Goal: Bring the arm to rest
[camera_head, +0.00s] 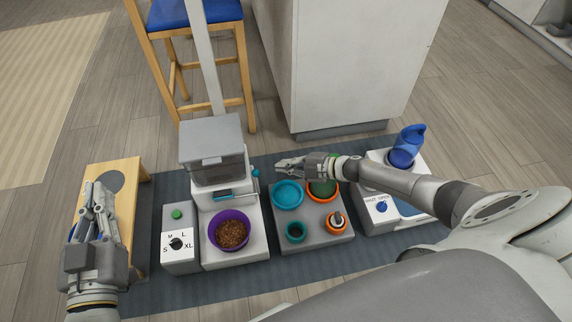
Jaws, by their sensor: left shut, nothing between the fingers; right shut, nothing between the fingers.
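My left gripper (99,208) is shut and empty. It is above the wooden stand (130,190) at the left, and its fingers point away from me. My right gripper (290,167) is shut and empty. Its arm comes in from the right, across the white valve unit (378,208), and the fingers are above the back of the grey tray (318,226), pointing left. The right arm hides part of the green insert in the orange ring (334,194).
A food dispenser (211,152) stands in the middle with a purple bowl of kibble (232,232). A size dial box (178,238) is left of it. A blue bottle (404,147) stands at the right. A stool (195,15) and a white cabinet (345,60) are behind.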

